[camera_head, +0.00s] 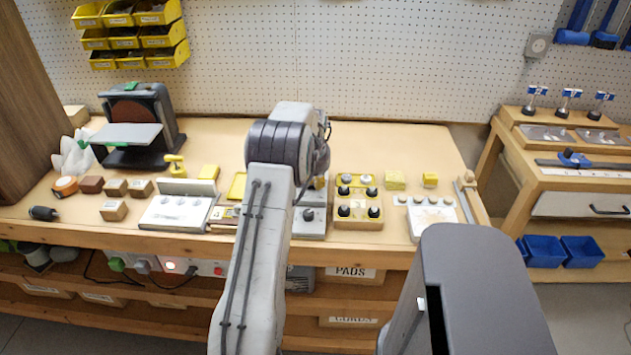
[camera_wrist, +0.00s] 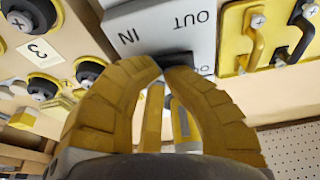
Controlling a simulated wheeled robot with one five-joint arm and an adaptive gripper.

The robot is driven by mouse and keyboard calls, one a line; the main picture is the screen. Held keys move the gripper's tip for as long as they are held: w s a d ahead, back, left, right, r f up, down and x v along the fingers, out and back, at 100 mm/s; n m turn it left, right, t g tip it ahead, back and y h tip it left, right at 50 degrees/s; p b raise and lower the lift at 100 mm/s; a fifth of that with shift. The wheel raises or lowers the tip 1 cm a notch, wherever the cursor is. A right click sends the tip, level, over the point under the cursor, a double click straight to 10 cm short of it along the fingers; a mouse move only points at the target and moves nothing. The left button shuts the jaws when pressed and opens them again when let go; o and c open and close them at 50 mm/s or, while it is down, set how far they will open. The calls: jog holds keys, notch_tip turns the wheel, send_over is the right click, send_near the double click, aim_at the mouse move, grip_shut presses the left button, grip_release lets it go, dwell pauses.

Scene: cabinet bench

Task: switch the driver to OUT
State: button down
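The driver is a light grey box with the words IN and OUT, upside down in the wrist view (camera_wrist: 165,30). Part of it shows beside my arm in the head view (camera_head: 313,228), with a dark knob on it. In the wrist view a dark part lies below the lettering, partly covered by my fingertips. My gripper (camera_wrist: 163,70) has yellow ribbed fingers with tips drawn almost together at that dark part. Whether the tips hold it or only touch it is hidden. My arm hides the gripper in the head view.
A yellow-framed panel with dark knobs (camera_head: 358,222) stands right of the driver. Yellow and black handles (camera_wrist: 257,35) sit close beside it in the wrist view. A white panel (camera_head: 175,213) and small wooden blocks (camera_head: 114,209) lie left. Bare bench top shows at the back right.

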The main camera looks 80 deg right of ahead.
jog(key=shift+w+a+f, duration=0.2)
jog(key=shift+a+f, duration=0.05)
jog(key=shift+f, duration=0.15)
jog(key=shift+w+r, duration=0.1)
jog(key=shift+w, duration=0.5)
jog(key=shift+r, duration=0.1)
jog(key=shift+w+r+p, duration=0.1)
jog(key=shift+r+p, duration=0.2)
jog(key=shift+p, duration=0.05)
notch_tip(320, 180, up, 4)
jog(key=shift+r+p, duration=0.15)
jog(key=shift+p, duration=1.05)
jog(key=s+v, duration=0.1)
jog(key=v, duration=0.8)
jog(key=shift+r+b, duration=0.3)
jog(key=shift+b, duration=0.15)
jog(key=shift+d, duration=0.1)
